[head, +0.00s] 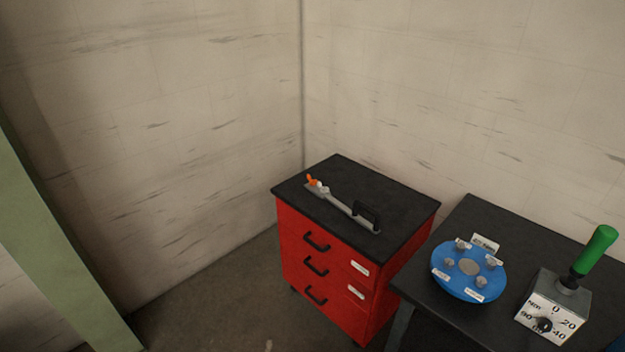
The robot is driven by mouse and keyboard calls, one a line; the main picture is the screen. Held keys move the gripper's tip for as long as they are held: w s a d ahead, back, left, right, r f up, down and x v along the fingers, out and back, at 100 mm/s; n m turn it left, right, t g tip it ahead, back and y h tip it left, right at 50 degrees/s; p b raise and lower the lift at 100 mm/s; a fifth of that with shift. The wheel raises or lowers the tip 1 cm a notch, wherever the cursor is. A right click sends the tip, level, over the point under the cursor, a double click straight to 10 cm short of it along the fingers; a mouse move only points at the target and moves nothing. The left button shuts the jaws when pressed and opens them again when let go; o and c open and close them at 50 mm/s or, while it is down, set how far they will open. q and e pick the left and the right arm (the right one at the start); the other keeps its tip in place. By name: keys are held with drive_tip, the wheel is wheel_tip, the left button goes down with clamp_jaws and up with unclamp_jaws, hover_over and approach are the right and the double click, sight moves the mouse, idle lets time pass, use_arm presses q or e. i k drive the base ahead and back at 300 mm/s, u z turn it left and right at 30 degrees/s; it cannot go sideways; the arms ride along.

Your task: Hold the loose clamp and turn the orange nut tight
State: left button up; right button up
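The clamp (345,207) is a long grey bar lying on the black top of a red drawer cabinet. It has a black handle (367,212) at its near right end. The orange nut (313,181) is at its far left end, next to a small whitish part. The nut is too small to tell how tight it sits. Neither of my grippers shows in the head view, and nothing is touching the clamp.
The red cabinet (320,268) stands in the room corner. Right of it, a dark table (447,235) bears a blue disc (453,281) with several grey knobs, and a dial box (551,319) with a green-handled lever (596,250). A green post (60,240) stands at left. Floor between is clear.

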sight(311, 182)
drive_tip(key=u, duration=0.75)
drive_tip(key=k, duration=1.05)
drive_tip(key=u, duration=1.05)
drive_tip(key=i, duration=1.95)
drive_tip(key=z, duration=0.9)
drive_tip(key=i, duration=1.35)
drive_tip(key=z, duration=0.95)
